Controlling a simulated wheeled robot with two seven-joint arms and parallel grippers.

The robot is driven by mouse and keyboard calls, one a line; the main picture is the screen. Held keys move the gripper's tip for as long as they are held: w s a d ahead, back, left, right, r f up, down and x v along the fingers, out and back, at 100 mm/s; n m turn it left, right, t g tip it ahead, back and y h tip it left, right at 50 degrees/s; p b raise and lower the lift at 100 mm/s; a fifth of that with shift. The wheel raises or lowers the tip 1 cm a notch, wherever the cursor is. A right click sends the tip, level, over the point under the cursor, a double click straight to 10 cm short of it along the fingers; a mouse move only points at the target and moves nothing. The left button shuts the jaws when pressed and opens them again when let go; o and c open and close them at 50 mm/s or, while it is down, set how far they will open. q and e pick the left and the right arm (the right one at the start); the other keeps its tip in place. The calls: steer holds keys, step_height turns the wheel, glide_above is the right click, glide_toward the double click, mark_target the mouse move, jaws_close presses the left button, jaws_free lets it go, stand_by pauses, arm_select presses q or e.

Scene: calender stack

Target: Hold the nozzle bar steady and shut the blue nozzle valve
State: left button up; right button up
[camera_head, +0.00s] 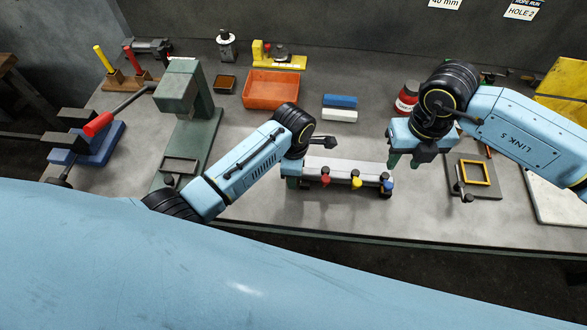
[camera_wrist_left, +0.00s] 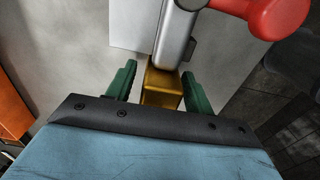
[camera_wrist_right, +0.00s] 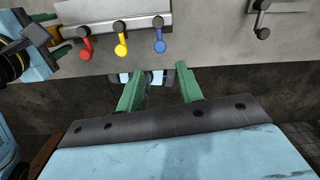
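The nozzle bar (camera_head: 348,168) is a pale metal bar near the table's front edge, with red (camera_head: 325,178), yellow (camera_head: 356,181) and blue (camera_head: 388,184) valves. In the right wrist view the blue valve's handle (camera_wrist_right: 159,40) points toward the front edge, like the others. My left gripper (camera_head: 293,180) is at the bar's left end. In the left wrist view its fingers (camera_wrist_left: 160,80) stand on either side of a brass block (camera_wrist_left: 162,92), with a gap at the left finger. My right gripper (camera_head: 406,160) is open and empty, above and right of the blue valve.
A fixture with a yellow frame (camera_head: 475,173) and a lever lies right of my right gripper. A red-labelled jar (camera_head: 406,99), blue and white blocks (camera_head: 340,108) and an orange tray (camera_head: 268,92) stand behind the bar. A green press (camera_head: 185,135) is at left.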

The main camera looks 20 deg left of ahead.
arm_select(q)
jaws_close()
arm_select(e)
jaws_close()
steer(key=s+a+r+m+g+y, duration=0.1)
steer(key=s+a+m+g+y, duration=0.25)
steer(key=s+m+y, duration=0.4)
steer(key=s+a+r+m+g+y, duration=0.1)
steer(key=s+a+m+g+y, duration=0.25)
steer(key=s+m+y, duration=0.45)
steer(key=w+d+f+m+t+y, duration=0.2)
steer(key=w+d+m+t+y, duration=0.35)
steer(key=m+t, duration=0.95)
steer(key=d+f+m+t+h, duration=0.3)
steer(key=d+f+m+h, duration=0.2)
steer(key=m, duration=0.4)
steer(key=w+d+f+m+t+h, duration=0.1)
steer(key=d+f+m+t+h, duration=0.2)
steer(key=d+m, duration=0.6)
step_height(320, 180, down, 2)
steer(key=h, duration=0.3)
steer(key=shift+w+d+t+h, duration=0.2)
steer(key=shift+t+h, duration=0.2)
